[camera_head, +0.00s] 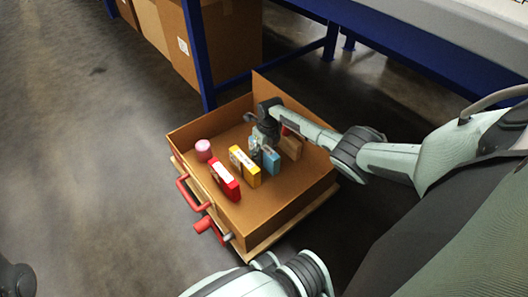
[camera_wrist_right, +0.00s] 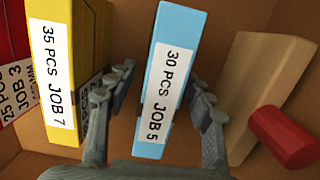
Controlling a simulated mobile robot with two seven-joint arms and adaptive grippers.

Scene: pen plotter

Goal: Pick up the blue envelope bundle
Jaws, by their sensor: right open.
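The blue envelope bundle (camera_head: 271,161) stands upright on edge in the cardboard box, between a yellow bundle and a tan block. In the right wrist view the blue bundle (camera_wrist_right: 172,60) carries a white label reading "30 PCS JOB 5". My right gripper (camera_wrist_right: 161,88) is open, with one finger on each side of the blue bundle in that view. No firm contact shows. In the head view my right gripper (camera_head: 261,143) reaches down into the box at the blue bundle, and the arm hides part of the box. My left gripper is not seen.
The yellow bundle (camera_head: 245,166) and red bundle (camera_head: 224,180) stand left of the blue one. A tan block (camera_wrist_right: 266,85) and red cylinder (camera_wrist_right: 283,137) are close on its right. A pink cylinder (camera_head: 203,150) stands in the box (camera_head: 288,214). A blue-framed table (camera_head: 199,55) stands behind.

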